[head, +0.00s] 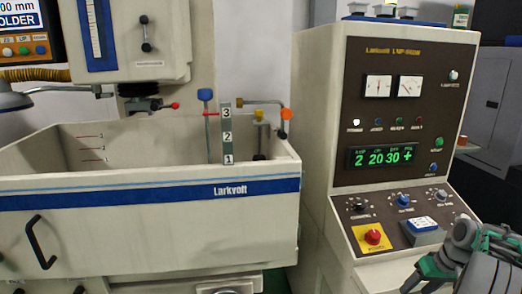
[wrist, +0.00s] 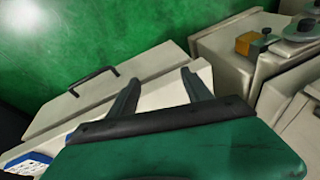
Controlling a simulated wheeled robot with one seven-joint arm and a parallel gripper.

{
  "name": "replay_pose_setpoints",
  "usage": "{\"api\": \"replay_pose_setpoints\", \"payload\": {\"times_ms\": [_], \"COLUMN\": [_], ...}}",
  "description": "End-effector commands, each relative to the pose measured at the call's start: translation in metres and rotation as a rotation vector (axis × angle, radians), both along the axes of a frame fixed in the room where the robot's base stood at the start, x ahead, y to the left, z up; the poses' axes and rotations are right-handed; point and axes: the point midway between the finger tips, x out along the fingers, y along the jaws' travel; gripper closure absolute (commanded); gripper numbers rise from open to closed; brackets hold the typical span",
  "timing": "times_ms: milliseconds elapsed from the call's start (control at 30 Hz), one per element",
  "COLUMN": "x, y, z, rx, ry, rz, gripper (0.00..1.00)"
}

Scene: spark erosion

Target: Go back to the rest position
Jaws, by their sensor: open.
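My gripper (head: 428,274) is at the lower right corner of the head view, in front of the control console (head: 405,120), partly cut off by the picture edge. In the wrist view my gripper (wrist: 161,72) has its two dark fingers spread apart, with nothing held between them. Beyond the fingers lies a pale panel with a black handle (wrist: 93,80). I cannot tell from these views whether the fingers touch anything.
The machine's tank (head: 100,212), with a blue Larkvolt band, stands at the left. A red knob on a yellow plate (head: 372,237) and a blue-white block (head: 421,225) are on the console's sloped front. Green floor (wrist: 120,35) shows beyond the panel.

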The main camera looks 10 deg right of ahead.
Motion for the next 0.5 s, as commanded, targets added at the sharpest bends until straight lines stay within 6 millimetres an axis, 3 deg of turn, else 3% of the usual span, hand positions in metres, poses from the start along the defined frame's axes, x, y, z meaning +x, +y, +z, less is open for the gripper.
{"api": "replay_pose_setpoints", "payload": {"times_ms": [100, 200, 400, 500], "x": [-0.039, -0.077, -0.14, -0.145], "y": [0.054, 0.116, 0.228, 0.277], "z": [-0.017, -0.021, -0.006, 0.012], "rx": [0.046, 0.011, -0.125, -0.166], "ry": [0.138, 0.231, 0.254, 0.166], "rz": [-0.311, -0.447, -0.361, -0.227], "gripper": [0.42, 0.42, 0.42, 0.42]}}
